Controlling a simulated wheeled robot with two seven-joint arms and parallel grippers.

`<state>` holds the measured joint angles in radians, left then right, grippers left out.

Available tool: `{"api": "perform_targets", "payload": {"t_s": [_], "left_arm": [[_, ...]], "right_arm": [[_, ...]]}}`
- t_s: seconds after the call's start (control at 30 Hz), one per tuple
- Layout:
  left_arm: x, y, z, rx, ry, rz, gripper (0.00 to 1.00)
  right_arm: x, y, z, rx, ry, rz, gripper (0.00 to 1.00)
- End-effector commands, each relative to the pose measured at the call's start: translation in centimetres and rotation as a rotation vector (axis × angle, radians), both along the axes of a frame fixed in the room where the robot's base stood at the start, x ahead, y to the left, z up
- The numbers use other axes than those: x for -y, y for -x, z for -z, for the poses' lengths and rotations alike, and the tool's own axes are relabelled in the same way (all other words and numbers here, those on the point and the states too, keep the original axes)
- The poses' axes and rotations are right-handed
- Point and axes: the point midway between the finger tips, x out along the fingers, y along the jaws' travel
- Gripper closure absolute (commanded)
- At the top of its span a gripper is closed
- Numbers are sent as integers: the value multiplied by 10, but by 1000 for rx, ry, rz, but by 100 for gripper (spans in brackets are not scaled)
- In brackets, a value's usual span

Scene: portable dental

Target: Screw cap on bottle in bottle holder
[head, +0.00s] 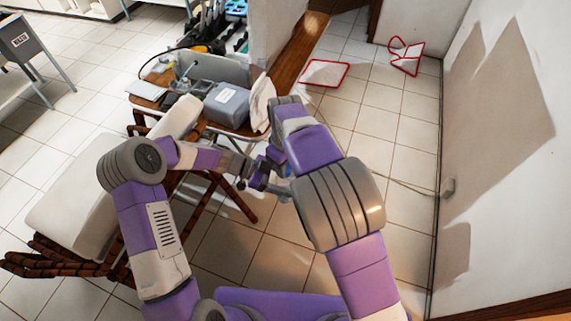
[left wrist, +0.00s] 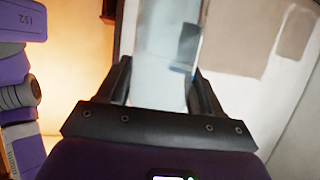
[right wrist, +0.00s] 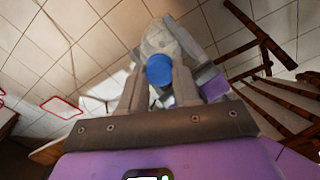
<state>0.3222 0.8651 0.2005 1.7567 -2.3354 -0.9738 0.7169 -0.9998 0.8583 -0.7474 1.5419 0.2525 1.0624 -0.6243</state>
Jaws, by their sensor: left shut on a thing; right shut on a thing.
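My left gripper (left wrist: 163,88) is shut on a clear, pale bluish thing (left wrist: 168,45), which looks like the bottle and runs out past its fingertips. My right gripper (right wrist: 159,88) is shut on a round blue cap (right wrist: 159,70). In the right wrist view a whitish translucent shape (right wrist: 168,40) lies just behind the cap; I cannot tell whether they touch. In the head view both grippers come close together near the middle and partly hide each other. The bottle and cap are too small to make out there. I cannot make out the bottle holder.
A small wooden table (head: 150,103) with a grey case (head: 227,104) and a white cloth (head: 262,100) stands just beyond the grippers. A padded chair (head: 70,200) is at left. A wall (head: 500,150) is at right.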

Motion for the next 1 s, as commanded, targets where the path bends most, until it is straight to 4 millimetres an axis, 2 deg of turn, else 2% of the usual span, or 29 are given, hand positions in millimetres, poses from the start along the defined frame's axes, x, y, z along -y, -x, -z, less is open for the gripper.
{"api": "perform_targets", "payload": {"t_s": [0.13, 0.27, 0.6, 0.73, 0.9, 0.93, 1.0], "left_arm": [[0, 0, -1, 1, 1, 0, 100], [0, 0, -1, 1, 1, 0, 100], [0, 0, 0, 1, 1, 0, 100], [0, 0, 0, 0, 1, 1, 100], [0, 0, -1, 0, 1, 1, 100], [0, 0, -1, 0, 1, 1, 100], [0, 0, 0, 0, 1, 1, 100]], "right_arm": [[0, 0, 0, 0, 0, 18, 100], [0, 0, 0, 1, -1, 152, 100], [0, 0, 0, 1, -2, 788, 100], [0, 0, 0, 1, -3, 993, 100], [0, 0, 0, 1, -3, 1016, 100], [0, 0, 0, 1, -3, 1015, 66], [0, 0, 0, 1, -3, 1015, 55]]}}
